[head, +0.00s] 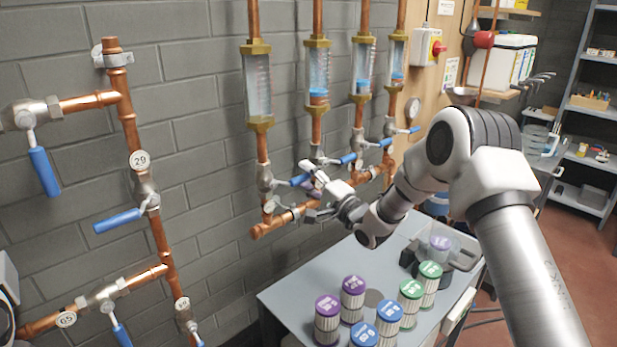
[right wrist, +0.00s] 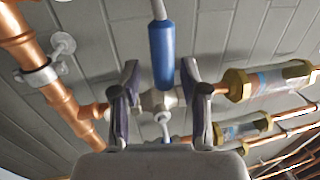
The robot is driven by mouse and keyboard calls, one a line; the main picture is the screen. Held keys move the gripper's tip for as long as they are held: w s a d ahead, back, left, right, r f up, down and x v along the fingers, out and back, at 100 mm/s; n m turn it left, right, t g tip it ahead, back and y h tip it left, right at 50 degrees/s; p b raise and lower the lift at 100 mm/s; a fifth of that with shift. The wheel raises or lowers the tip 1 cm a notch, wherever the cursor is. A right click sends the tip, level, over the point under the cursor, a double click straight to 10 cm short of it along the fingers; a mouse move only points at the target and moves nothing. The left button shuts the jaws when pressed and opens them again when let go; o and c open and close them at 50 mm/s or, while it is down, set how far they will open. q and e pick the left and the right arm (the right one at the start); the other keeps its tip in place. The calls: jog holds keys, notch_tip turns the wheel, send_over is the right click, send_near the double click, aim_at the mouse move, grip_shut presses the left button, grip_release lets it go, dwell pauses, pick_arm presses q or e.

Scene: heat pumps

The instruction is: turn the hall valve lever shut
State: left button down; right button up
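Several valves with blue levers sit below the row of flow meters; no readable label marks which is the hall valve. My right gripper (head: 318,186) is at the second valve from the left in this row. In the right wrist view its fingers (right wrist: 160,98) are apart, one on each side of that valve's silver body (right wrist: 158,100). I cannot tell whether they touch it. A short lever stem (right wrist: 163,120) runs down from it towards the palm, which hides most of its handle. The left neighbour's blue lever (right wrist: 162,55) points at the fingers. My left gripper is out of view.
Flow meters (head: 258,85) rise above the valves, and a copper manifold (head: 285,219) runs below. More pipes with blue levers (head: 43,171) are at the left. A table (head: 282,300) with several capped cartridges (head: 327,320) stands below my right arm.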

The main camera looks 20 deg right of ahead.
jog(key=v, duration=1.1)
jog(key=shift+s, duration=0.4)
jog(key=shift+d+f, duration=0.1)
jog(key=shift+f, duration=0.05)
